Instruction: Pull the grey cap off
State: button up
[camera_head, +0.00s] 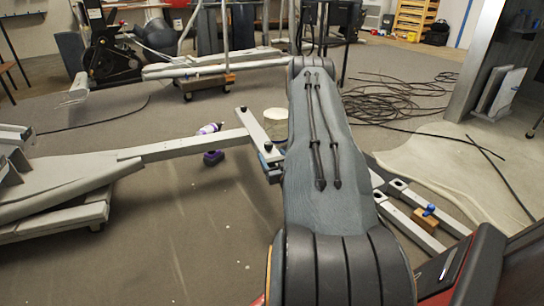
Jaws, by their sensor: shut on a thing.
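My own arm rises through the middle of the view and hides what lies behind it. My gripper does not show. I cannot pick out the grey cap for sure. A grey metal frame (185,148) of the exercise machine reaches in from the left. It meets a short slanted crossbar (257,130) with dark knobs, just left of my arm. Dark and bluish parts at the crossbar's lower end are too small to tell apart. A pale round object (275,121) stands behind the crossbar, partly hidden by my arm.
A purple and white bottle-like object (210,129) and a small purple item (213,157) are by the frame. Right of my arm are grey rails (412,217) and a wooden block (425,221). Black cable (395,100) lies coiled behind.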

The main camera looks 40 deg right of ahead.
aim_at(276, 162)
jog(key=shift+p+v, duration=2.2)
jog(key=shift+v, duration=1.4)
jog(key=shift+s, duration=0.1)
jog(key=shift+a, duration=0.1)
